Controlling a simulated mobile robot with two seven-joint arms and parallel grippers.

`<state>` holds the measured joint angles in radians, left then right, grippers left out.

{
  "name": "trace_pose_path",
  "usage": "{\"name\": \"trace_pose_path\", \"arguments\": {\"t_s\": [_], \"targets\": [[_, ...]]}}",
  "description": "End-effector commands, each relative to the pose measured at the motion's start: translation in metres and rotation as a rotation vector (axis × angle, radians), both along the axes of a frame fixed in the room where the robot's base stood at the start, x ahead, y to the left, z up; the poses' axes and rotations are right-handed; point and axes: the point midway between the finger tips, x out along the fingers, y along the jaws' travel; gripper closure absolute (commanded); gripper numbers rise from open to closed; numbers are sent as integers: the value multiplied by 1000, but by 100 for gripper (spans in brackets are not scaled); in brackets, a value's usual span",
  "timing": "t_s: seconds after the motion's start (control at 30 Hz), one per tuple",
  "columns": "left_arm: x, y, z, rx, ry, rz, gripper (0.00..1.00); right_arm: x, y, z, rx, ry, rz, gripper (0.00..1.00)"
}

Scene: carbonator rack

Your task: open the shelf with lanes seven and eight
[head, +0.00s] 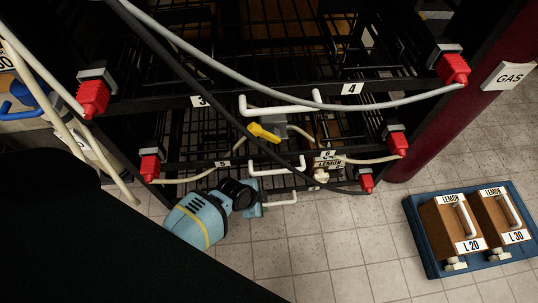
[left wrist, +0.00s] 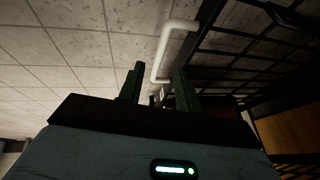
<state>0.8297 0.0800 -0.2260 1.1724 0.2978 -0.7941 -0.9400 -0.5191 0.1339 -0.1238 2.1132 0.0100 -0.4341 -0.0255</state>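The rack holds stacked wire shelves. Labels 3 and 4 show on an upper shelf front (head: 325,91), and 5 and 6 on the shelf below (head: 205,165). No 7 or 8 label is readable. A white handle (head: 284,199) sits lowest, under the handle of the 5 and 6 shelf (head: 278,170). My left gripper (head: 260,204) is at the left end of this lowest handle. In the left wrist view its two green fingers (left wrist: 158,88) are apart, with a white handle (left wrist: 162,52) ahead between their tips. Contact cannot be told. My right gripper is out of view.
Grey and black hoses (head: 330,103) hang across the shelf fronts. Red connectors (head: 453,69) stick out at the shelf corners. A blue tray (head: 420,238) with two lemon boxes (head: 455,230) lies on the floor at right. The tiled floor before the rack is clear.

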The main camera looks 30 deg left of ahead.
Motion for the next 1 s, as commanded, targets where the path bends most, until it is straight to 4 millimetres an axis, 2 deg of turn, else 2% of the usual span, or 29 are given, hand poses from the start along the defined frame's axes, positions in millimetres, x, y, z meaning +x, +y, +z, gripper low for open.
{"name": "trace_pose_path", "arguments": {"t_s": [0.03, 0.1, 0.33, 0.5, 0.8, 0.87, 1.0], "targets": [[2, -2, -13, -1, 5, 0, 66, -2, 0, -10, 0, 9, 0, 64], [6, -4, -23, 0, 5, 0, 66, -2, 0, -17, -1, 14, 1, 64], [16, -10, -47, 0, 4, 0, 66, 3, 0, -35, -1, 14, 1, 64], [20, -12, -54, 0, 1, 0, 66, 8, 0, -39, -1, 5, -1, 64], [21, -13, -54, 0, 0, 0, 66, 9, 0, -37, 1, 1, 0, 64], [21, -13, -54, 0, 0, 0, 71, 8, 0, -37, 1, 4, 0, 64], [21, -13, -54, 1, 1, 0, 89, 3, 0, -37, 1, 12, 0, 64]]}}
